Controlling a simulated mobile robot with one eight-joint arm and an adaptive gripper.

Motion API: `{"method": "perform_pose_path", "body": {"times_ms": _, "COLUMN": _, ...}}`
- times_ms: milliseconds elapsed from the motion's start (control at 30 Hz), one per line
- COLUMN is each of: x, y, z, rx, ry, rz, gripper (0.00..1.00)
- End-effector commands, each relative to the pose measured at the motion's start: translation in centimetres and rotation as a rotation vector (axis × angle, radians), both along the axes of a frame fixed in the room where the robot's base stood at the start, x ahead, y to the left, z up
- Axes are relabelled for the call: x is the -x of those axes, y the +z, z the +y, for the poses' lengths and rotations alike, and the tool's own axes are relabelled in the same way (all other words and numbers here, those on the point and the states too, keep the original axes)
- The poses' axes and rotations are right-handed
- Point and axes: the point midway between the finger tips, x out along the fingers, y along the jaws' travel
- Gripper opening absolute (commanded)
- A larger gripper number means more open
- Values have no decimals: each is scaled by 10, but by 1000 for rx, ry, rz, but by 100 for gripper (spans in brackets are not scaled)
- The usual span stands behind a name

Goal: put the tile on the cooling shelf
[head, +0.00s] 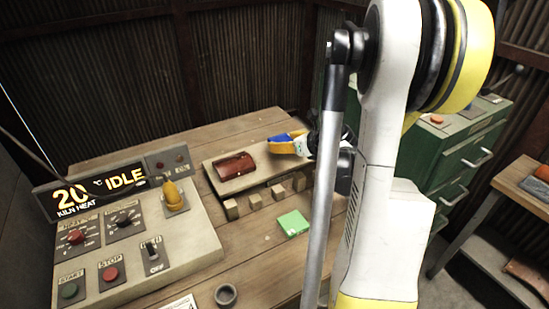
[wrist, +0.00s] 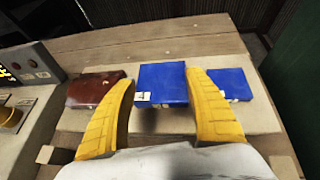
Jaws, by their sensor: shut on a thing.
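My gripper (wrist: 160,76) has its two yellow fingers around a blue tile (wrist: 163,88) with a small white label, which is over a pale slab (wrist: 148,121). I cannot tell whether this tile still touches the slab. A second blue tile (wrist: 234,85) is just right of the right finger, and a brown-red tile (wrist: 92,88) is left of the left finger. In the head view the gripper (head: 300,146) is at the right end of the slab (head: 222,184), partly hidden by my arm. Which surface is the cooling shelf is not marked in view.
A control panel (head: 200,238) with a kiln display (head: 100,192) reading 20 °C IDLE stands left. Small wooden blocks (head: 255,201), a green tile (head: 293,223) and a grey cup (head: 226,294) are on the bench. A green drawer cabinet (head: 455,155) and a wooden stand (head: 525,180) are right.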

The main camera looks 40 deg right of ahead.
Motion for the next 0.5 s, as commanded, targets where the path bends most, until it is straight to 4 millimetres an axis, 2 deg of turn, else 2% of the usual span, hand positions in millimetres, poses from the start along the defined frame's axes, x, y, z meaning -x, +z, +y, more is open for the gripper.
{"method": "perform_pose_path", "body": {"times_ms": 33, "x": -12, "y": -11, "z": 1, "rx": 1, "ry": 3, "rz": 0, "gripper": 28}}
{"method": "perform_pose_path", "body": {"times_ms": 200, "x": -36, "y": -23, "z": 0, "rx": 0, "ry": 1, "rz": 0, "gripper": 28}}
{"method": "perform_pose_path", "body": {"times_ms": 367, "x": -40, "y": -30, "z": 0, "rx": 0, "ry": -1, "rz": 0, "gripper": 28}}
{"method": "perform_pose_path", "body": {"times_ms": 500, "x": -40, "y": -52, "z": 0, "rx": 0, "ry": -1, "rz": 0, "gripper": 28}}
